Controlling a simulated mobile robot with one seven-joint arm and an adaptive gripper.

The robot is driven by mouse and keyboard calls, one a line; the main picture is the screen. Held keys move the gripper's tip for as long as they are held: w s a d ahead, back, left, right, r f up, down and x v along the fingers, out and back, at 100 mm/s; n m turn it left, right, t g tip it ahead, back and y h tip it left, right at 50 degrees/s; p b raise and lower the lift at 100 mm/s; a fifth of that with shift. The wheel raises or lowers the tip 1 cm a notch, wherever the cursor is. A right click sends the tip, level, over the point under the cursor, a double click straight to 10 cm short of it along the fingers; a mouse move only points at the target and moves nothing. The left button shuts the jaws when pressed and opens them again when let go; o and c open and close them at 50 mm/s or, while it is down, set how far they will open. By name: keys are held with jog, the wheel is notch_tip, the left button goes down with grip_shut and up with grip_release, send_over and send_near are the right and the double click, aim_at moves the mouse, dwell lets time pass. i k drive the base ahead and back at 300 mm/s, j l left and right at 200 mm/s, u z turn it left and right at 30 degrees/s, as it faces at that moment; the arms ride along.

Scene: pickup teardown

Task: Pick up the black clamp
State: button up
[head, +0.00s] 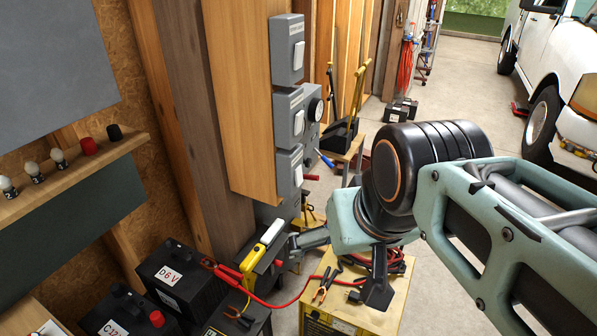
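A dark clamp with orange-red tips (326,284) lies on top of the yellow box (345,318), at the lower middle of the head view. Another small black clamp with orange parts (240,317) lies at the lower left, on a dark box. I cannot tell which one the task names. My gripper (335,268) is above the yellow box, its two fingers spread wide apart. One finger points left toward the grey boxes, the other down at the right of the first clamp. Nothing shows between the fingers.
Red cables (392,262) lie on the yellow box behind my gripper, and a red cable runs left from it. Black batteries (172,278) stand at the lower left. Grey switch boxes (289,118) stick out from the wooden post. A white vehicle (562,60) stands at the right.

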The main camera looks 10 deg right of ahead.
aim_at(323, 289)
jog(key=z, duration=0.25)
jog(key=i+j+z, duration=0.2)
jog(key=i, duration=0.2)
jog(key=j+z, duration=0.1)
jog(key=z, duration=0.2)
jog(key=i+j+u, duration=0.15)
jog(key=i, duration=0.15)
